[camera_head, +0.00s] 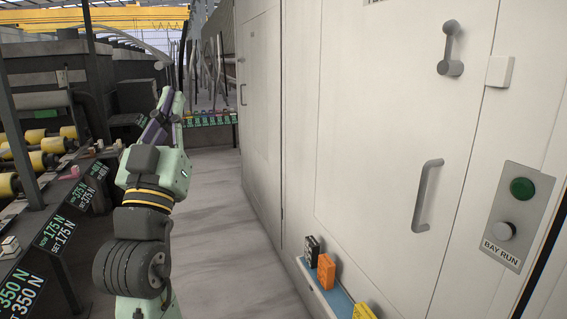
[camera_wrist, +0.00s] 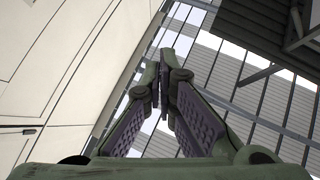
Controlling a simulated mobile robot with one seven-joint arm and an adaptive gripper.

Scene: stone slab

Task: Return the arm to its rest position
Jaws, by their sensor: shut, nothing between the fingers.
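My arm rises in front of the camera at the left of the head view, with pale green links and dark joints. My gripper (camera_head: 158,118) is at its top end, small and partly hidden behind my wrist. In the wrist view my gripper (camera_wrist: 165,68) points up toward the roof, with its two fingers closed together at the tips and nothing between them. No other object is in its grasp.
A white cabinet wall (camera_head: 370,140) with grey handles fills the right, with a control plate (camera_head: 515,215) on it. A blue ledge (camera_head: 332,288) holds several small boxes. Dark roller machinery (camera_head: 50,150) stands left. Clear floor (camera_head: 215,230) runs between.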

